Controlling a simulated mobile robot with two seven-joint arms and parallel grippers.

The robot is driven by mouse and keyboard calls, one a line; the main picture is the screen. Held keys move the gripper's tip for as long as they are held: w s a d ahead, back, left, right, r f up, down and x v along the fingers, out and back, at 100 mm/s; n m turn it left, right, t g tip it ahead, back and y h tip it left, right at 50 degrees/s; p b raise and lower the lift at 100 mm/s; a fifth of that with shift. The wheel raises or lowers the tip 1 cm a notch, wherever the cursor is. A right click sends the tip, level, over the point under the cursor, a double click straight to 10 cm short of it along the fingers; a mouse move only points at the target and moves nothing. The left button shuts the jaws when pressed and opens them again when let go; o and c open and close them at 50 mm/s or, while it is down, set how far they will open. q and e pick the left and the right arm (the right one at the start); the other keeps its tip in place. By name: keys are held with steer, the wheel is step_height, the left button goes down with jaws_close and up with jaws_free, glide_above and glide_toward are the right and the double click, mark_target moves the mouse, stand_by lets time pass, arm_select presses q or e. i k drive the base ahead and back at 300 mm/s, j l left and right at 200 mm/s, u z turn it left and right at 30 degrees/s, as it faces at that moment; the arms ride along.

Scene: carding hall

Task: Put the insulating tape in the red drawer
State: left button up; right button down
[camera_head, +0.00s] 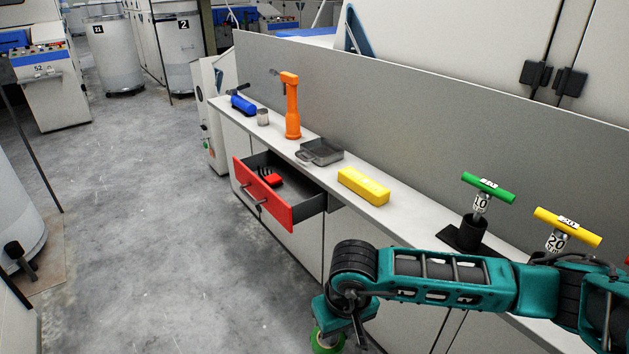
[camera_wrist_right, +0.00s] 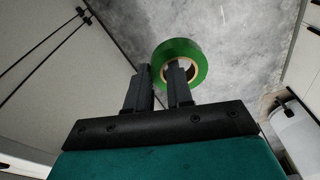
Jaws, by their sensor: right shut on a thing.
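The insulating tape is a green roll (camera_head: 323,347) at the bottom of the head view, partly cut off by the frame edge. My right gripper (camera_head: 333,331) is shut on it, in front of the cabinets and below the worktop. In the right wrist view the gripper (camera_wrist_right: 163,75) pinches the roll's ring wall (camera_wrist_right: 198,58), with one finger in the hole and the floor behind. The red drawer (camera_head: 262,196) is pulled open, left of and beyond the gripper. A red and black item (camera_head: 271,178) lies inside. My left gripper does not show.
The narrow worktop (camera_head: 405,218) holds a yellow box (camera_head: 363,186), a grey tray (camera_head: 320,152), an orange tool (camera_head: 290,105), a blue item (camera_head: 243,104), and green (camera_head: 488,188) and yellow (camera_head: 567,227) T-handled tools. A grey panel stands behind. The floor (camera_head: 170,240) left of the drawer is clear.

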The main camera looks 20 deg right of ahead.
mark_target(293, 202)
steer(key=i+j+z, duration=0.15)
steer(key=i, duration=0.25)
steer(key=i+j+z, duration=0.15)
steer(key=i+j, duration=0.25)
